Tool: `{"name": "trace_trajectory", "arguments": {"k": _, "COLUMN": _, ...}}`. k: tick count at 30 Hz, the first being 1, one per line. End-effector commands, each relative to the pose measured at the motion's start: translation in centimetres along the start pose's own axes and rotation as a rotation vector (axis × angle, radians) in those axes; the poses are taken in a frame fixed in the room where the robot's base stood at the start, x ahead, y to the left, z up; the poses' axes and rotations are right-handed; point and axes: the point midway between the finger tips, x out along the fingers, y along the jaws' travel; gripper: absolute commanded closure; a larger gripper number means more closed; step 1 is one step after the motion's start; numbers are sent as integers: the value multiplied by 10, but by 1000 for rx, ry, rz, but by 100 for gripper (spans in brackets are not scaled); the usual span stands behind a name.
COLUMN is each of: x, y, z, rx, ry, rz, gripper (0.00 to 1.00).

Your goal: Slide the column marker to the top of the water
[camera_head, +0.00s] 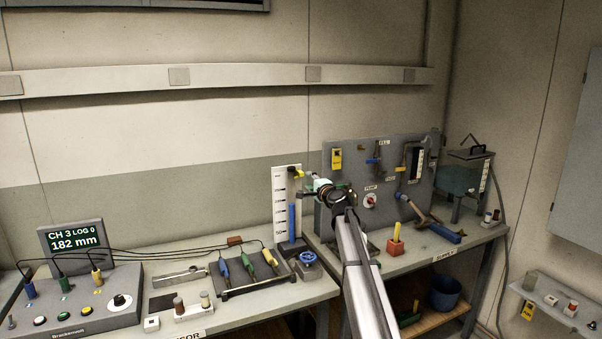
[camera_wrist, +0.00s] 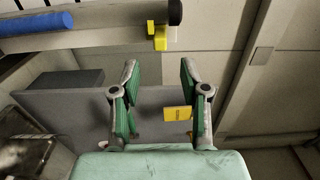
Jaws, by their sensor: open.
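A white scale board (camera_head: 282,200) stands upright at the back, with a column of blue water (camera_head: 293,222) along its right side. The yellow column marker (camera_head: 297,173) sits near the top of the board, well above the water's upper end. In the wrist view the column lies sideways: blue water (camera_wrist: 40,22) at the left, the yellow marker (camera_wrist: 159,38) further right, near a dark end cap (camera_wrist: 175,12). My gripper (camera_wrist: 158,70) is open and empty, its green-padded fingers pointing toward the marker with a gap left. In the head view my gripper (camera_head: 316,184) is just right of the board.
A grey panel (camera_head: 378,165) with valves and a yellow tag (camera_head: 336,158) stands to the right of the column. A display console (camera_head: 75,240) and probe rack (camera_head: 250,272) occupy the left bench.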

Motion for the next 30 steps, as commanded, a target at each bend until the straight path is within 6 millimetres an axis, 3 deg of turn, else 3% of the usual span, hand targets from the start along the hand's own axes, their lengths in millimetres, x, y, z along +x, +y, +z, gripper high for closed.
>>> {"name": "trace_trajectory", "arguments": {"k": 3, "x": 29, "y": -4, "z": -2, "rx": -1, "ry": 0, "rz": 1, "gripper": 55}}
{"name": "trace_trajectory", "arguments": {"k": 12, "x": 77, "y": -2, "z": -1, "rx": -1, "ry": 0, "rz": 1, "gripper": 55}}
{"name": "trace_trajectory", "arguments": {"k": 18, "x": 91, "y": -1, "z": 0, "rx": -1, "ry": 0, "rz": 0, "gripper": 55}}
{"name": "trace_trajectory", "arguments": {"k": 28, "x": 93, "y": 0, "z": 0, "rx": -2, "ry": 0, "rz": 0, "gripper": 55}}
{"name": "trace_trajectory", "arguments": {"k": 29, "x": 93, "y": 0, "z": 0, "rx": -2, "ry": 0, "rz": 0, "gripper": 59}}
{"name": "trace_trajectory", "arguments": {"k": 30, "x": 93, "y": 0, "z": 0, "rx": -2, "ry": 0, "rz": 0, "gripper": 73}}
